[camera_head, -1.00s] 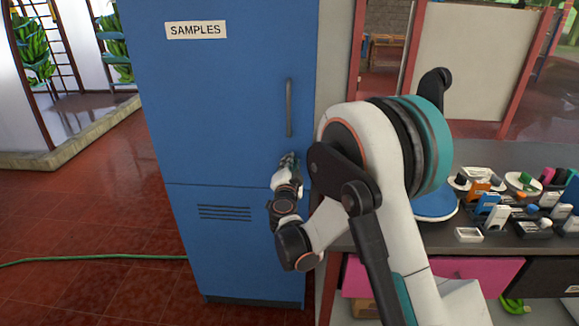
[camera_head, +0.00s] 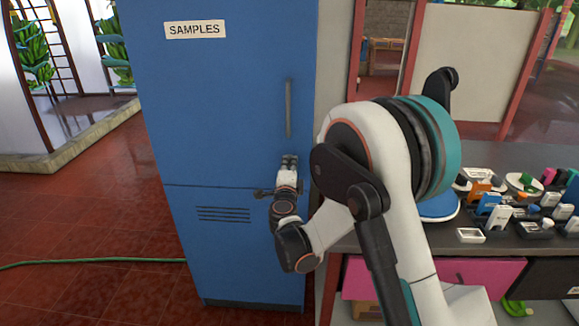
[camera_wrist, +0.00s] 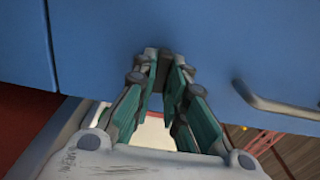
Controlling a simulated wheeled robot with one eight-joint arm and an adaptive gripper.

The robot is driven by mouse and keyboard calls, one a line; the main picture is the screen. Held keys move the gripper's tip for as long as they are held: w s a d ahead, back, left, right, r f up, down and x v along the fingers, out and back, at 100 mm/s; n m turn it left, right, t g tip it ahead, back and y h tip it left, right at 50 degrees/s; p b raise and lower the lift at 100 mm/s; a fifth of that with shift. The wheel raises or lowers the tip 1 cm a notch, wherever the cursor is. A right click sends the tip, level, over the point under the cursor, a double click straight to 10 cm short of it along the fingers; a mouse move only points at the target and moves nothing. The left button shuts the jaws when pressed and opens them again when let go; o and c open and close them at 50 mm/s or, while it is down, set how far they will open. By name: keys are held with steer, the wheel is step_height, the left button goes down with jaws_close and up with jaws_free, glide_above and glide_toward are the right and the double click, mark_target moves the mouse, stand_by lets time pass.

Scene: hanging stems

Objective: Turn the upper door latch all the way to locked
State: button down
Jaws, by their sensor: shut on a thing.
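The blue cabinet's upper door (camera_head: 215,105) carries a "SAMPLES" label and is closed. My gripper (camera_head: 289,159) is at the door's right side, below the handle. In the wrist view my gripper (camera_wrist: 163,65) has its fingertips close together against the blue door, shut on a small dark grey piece, the upper door latch (camera_wrist: 161,72). The fingers hide most of the latch, so its exact angle cannot be told. In the head view my wrist and fingers cover the latch.
A grey vertical handle (camera_head: 289,108) is just above my gripper; it also shows in the wrist view (camera_wrist: 280,106). The lower door (camera_head: 235,255) has vent slots. A counter with small items (camera_head: 505,205) stands at the right. The red tiled floor at left holds a green hose (camera_head: 95,261).

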stand_by(0.4)
steer(key=c, duration=1.6)
jaws_free()
steer(key=s, duration=1.2)
steer(key=shift+a, duration=0.15)
